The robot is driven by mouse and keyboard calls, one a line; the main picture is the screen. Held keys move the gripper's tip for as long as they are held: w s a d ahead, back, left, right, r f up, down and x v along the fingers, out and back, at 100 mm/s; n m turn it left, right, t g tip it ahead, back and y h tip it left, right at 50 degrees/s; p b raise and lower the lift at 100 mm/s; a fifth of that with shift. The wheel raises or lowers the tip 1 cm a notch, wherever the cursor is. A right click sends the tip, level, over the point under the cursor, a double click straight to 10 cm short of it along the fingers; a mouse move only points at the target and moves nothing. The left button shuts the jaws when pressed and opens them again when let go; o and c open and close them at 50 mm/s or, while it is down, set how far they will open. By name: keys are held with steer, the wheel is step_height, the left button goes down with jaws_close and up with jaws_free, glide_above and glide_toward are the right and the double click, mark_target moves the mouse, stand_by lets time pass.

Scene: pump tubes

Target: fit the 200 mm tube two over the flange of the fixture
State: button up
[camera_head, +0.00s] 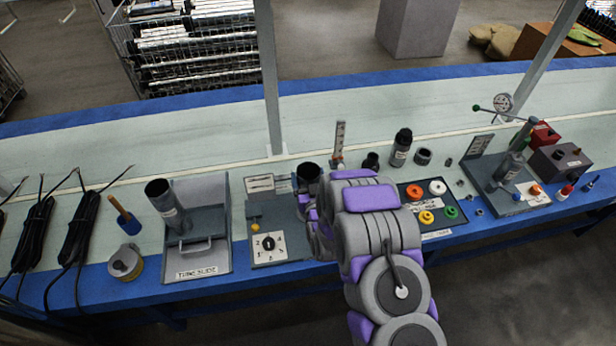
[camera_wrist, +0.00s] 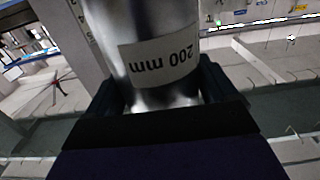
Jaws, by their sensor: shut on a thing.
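The 200 mm tube (camera_wrist: 165,20) is a shiny metal cylinder with a white label reading "200 mm", upside down in the wrist view. My gripper (camera_wrist: 163,92) is shut on it, with a dark finger on each side. In the head view my gripper (camera_head: 308,203) is beyond my arm, near the dial panel, and a dark open tube end (camera_head: 308,171) shows above it. The fixture's flange cannot be made out; my arm covers that part of the bench. I cannot tell whether the tube touches anything below.
Left of my gripper are the dial panel (camera_head: 290,247) and a "TUBE SLIDE" tray (camera_head: 217,263) holding a tilted dark tube (camera_head: 166,205). A tray with coloured rings (camera_head: 440,221) and a gauge stand (camera_head: 497,203) are to the right. The pale strip behind is mostly clear.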

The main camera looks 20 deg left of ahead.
steer(key=shift+f+b, duration=0.35)
steer(key=shift+f, duration=1.35)
steer(key=o, duration=1.7)
steer(key=shift+s, duration=0.1)
steer(key=shift+p+v, duration=1.1)
steer(key=shift+v, duration=7.45)
steer(key=shift+d+f, duration=0.1)
steer(key=shift+f, duration=0.05)
